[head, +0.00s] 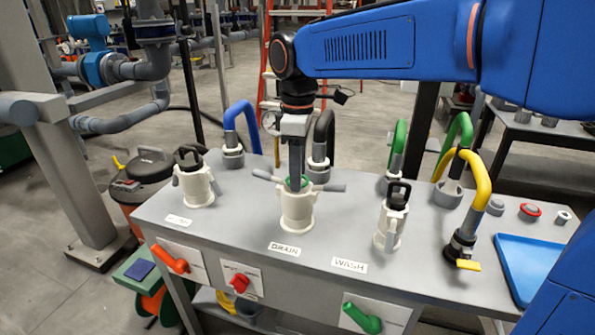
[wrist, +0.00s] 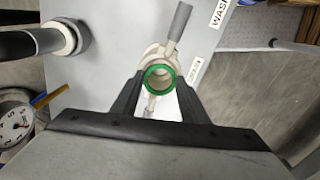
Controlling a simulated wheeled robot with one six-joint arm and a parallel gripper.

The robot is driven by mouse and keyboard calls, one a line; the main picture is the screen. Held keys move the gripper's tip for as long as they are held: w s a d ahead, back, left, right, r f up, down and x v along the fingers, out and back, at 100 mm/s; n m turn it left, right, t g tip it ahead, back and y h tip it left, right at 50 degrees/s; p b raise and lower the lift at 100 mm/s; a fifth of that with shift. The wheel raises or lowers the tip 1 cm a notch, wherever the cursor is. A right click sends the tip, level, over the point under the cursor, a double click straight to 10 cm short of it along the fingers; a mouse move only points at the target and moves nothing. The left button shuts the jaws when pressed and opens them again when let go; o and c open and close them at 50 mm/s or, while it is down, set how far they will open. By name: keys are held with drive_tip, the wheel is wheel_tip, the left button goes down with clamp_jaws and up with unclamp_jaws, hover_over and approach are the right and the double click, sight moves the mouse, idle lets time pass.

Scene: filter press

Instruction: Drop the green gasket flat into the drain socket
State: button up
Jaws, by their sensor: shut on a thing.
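The green gasket (wrist: 160,78) is a ring held between the fingertips of my gripper (wrist: 160,88) in the wrist view. It looks flat and lines up over the mouth of the drain socket (wrist: 149,54). In the head view the drain socket (head: 297,210) is a cream cup with grey-tipped side levers, behind the DRAIN label. My gripper (head: 296,183) reaches down to its mouth, and a bit of the green gasket (head: 304,182) shows at the rim. I cannot tell whether the gasket touches the socket.
A cream socket with a black clamp (head: 197,185) stands to the left, and another (head: 391,220) stands by the WASH label. Blue, black, green and yellow hoses rise along the bench. A blue tray (head: 530,262) lies at right. A gauge (wrist: 15,124) shows in the wrist view.

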drive_tip(key=o, duration=0.7)
drive_tip(key=shift+o, duration=0.2)
